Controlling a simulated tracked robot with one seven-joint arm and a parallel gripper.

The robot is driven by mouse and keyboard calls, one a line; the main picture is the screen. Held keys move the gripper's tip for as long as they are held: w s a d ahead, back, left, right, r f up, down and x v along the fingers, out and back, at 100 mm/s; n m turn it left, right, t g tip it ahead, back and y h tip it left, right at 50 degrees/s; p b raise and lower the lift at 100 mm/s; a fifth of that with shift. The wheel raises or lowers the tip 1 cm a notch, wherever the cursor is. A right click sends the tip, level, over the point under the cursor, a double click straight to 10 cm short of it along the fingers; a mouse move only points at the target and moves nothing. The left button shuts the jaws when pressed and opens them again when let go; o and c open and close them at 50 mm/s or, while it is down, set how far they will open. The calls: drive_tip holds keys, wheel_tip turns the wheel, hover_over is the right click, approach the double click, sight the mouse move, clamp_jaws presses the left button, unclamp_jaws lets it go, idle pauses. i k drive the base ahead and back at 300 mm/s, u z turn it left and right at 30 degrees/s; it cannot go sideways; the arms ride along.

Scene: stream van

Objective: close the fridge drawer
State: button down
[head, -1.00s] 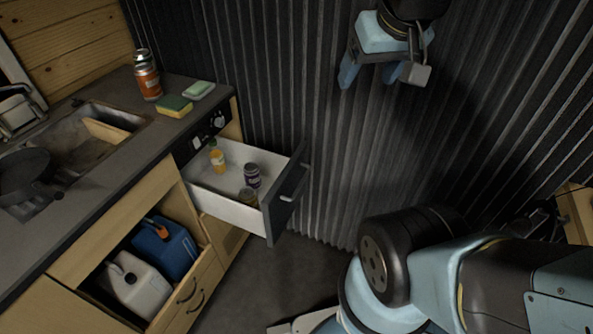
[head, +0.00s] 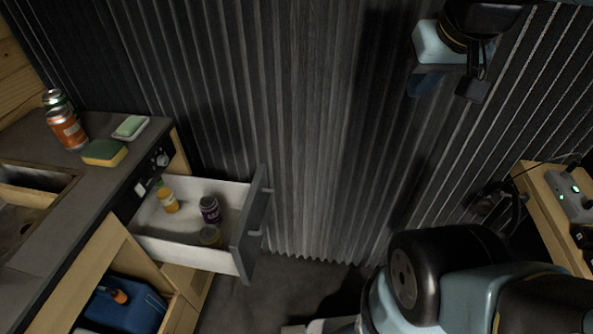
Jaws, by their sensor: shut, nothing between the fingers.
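The fridge drawer (head: 185,250) is pulled out from the counter unit. The drawer's dark front (head: 250,228) faces right and has a light handle (head: 268,190). My gripper (head: 432,84) is at the upper right, well apart from the drawer, in front of the corrugated wall. It is shut and empty; its fingertips are partly hidden by its own body.
The counter (head: 85,190) carries cans (head: 66,128), a sponge (head: 104,152) and a soap dish (head: 131,128). A blue canister (head: 120,310) sits in the open cupboard below. A wooden shelf (head: 545,205) with devices stands at the right.

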sight(246, 209)
drive_tip(key=z, duration=0.1)
drive_tip(key=k, duration=1.8)
drive_tip(key=u, duration=0.35)
drive_tip(key=i, duration=1.45)
drive_tip(key=z, duration=0.1)
